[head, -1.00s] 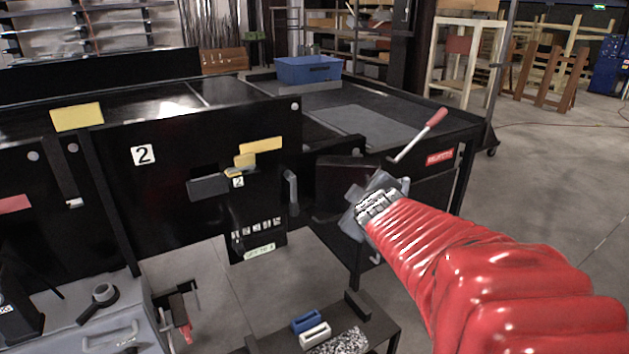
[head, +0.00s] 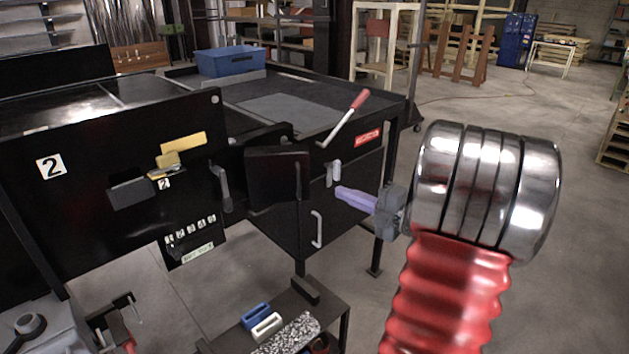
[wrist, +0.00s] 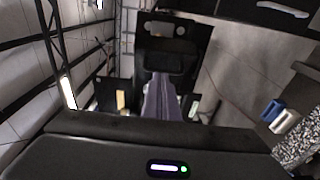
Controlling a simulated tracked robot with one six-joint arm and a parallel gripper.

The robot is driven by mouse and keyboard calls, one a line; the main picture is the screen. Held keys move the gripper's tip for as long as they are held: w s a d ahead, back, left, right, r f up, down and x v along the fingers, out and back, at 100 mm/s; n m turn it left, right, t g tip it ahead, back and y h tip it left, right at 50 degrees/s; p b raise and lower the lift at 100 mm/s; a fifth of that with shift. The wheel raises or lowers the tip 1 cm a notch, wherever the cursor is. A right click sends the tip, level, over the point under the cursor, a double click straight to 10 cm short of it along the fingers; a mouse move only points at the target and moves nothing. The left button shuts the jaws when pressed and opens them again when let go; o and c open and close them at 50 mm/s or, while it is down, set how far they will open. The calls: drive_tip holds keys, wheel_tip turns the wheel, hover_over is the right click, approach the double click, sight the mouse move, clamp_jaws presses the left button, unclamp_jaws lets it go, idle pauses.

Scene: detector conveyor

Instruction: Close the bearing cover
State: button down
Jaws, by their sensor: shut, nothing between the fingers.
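A dark square panel (head: 272,180), which looks like the bearing cover, stands at the front of the black conveyor machine and has a dark upright handle at its right edge. I cannot tell for sure how far it is open. My gripper (head: 340,191) is to the right of this panel, its purple fingers shut and empty, pointing left near a small pale handle (head: 334,172). In the wrist view, the purple fingers (wrist: 162,85) point up at a dark panel (wrist: 175,38) with holes in it. Whether they touch it is unclear.
A red-tipped lever (head: 345,117) rises above a red label. A low bench (head: 335,310) with blue and white handled blocks stands below. A blue bin (head: 230,62) sits on the conveyor top. Open floor lies to the right.

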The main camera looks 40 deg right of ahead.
drive_tip(key=shift+s+f+n+y, duration=0.25)
drive_tip(key=shift+s+y, duration=0.1)
drive_tip(key=shift+s, duration=0.3)
drive_tip(key=shift+s+f+n+y, duration=0.1)
drive_tip(key=shift+s+n+y, duration=0.2)
drive_tip(key=shift+s, duration=0.3)
drive_tip(key=shift+w, duration=0.1)
approach(305, 175)
drive_tip(key=w+a, duration=0.2)
drive_tip(key=a, duration=0.1)
drive_tip(key=shift+w+d, duration=0.5)
drive_tip(key=shift+w, duration=0.3)
drive_tip(key=shift+w+d, duration=0.45)
drive_tip(key=shift+w, duration=0.4)
drive_tip(key=shift+a, duration=0.1)
drive_tip(key=shift+w+f, duration=0.1)
drive_tip(key=shift+w, duration=0.05)
